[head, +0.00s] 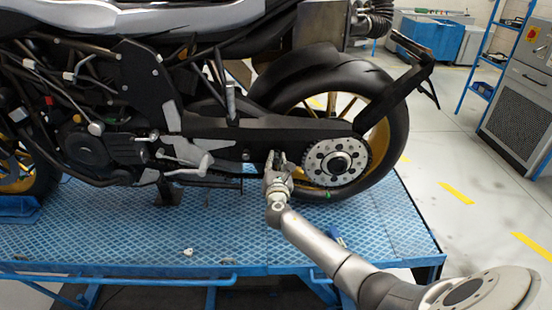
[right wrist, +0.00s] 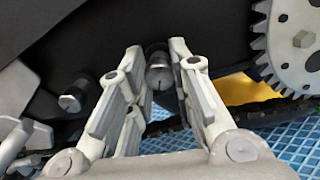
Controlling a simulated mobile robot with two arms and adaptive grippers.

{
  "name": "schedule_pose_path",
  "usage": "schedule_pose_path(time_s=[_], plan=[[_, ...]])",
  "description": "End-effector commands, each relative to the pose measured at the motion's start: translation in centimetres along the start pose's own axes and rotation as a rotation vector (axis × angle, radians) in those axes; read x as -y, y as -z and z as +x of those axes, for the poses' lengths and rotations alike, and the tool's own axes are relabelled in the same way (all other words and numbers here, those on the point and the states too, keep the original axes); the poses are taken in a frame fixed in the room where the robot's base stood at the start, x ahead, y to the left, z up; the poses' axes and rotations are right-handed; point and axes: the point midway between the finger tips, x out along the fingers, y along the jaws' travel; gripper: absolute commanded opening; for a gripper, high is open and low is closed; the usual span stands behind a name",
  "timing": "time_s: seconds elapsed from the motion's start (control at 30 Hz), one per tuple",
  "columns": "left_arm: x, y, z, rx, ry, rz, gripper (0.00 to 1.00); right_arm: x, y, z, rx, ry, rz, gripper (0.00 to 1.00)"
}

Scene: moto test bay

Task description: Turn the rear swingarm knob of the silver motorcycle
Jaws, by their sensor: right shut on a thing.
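The silver motorcycle (head: 225,128) stands on a blue lift table, its rear wheel to the right. My right gripper (head: 277,157) is at the black swingarm (head: 300,128), just left of the rear sprocket (head: 337,162). In the right wrist view, the two fingers of my right gripper (right wrist: 157,62) are shut on a small dark knob with a grey slotted end (right wrist: 160,75), which sticks out from the swingarm. In the head view the fingers hide the knob. My left gripper is not in view.
A similar bolt-like part (right wrist: 72,98) sticks out to the left of the fingers. The toothed sprocket (right wrist: 290,40) is close on the right. The blue table (head: 130,235) has free room in front. A grey cabinet (head: 520,115) stands at the far right.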

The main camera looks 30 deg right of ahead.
Motion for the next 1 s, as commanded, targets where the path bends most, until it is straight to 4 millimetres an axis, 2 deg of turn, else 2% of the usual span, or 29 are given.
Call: schedule_pose_path(time_s=[0.3,1.0], plan=[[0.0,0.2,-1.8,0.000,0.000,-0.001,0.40,0.0,-0.2,0.0,-0.002,-0.001,-0.219,0.00],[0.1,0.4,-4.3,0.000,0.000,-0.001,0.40,0.2,0.1,-0.1,-0.005,-0.001,-0.623,0.00]])
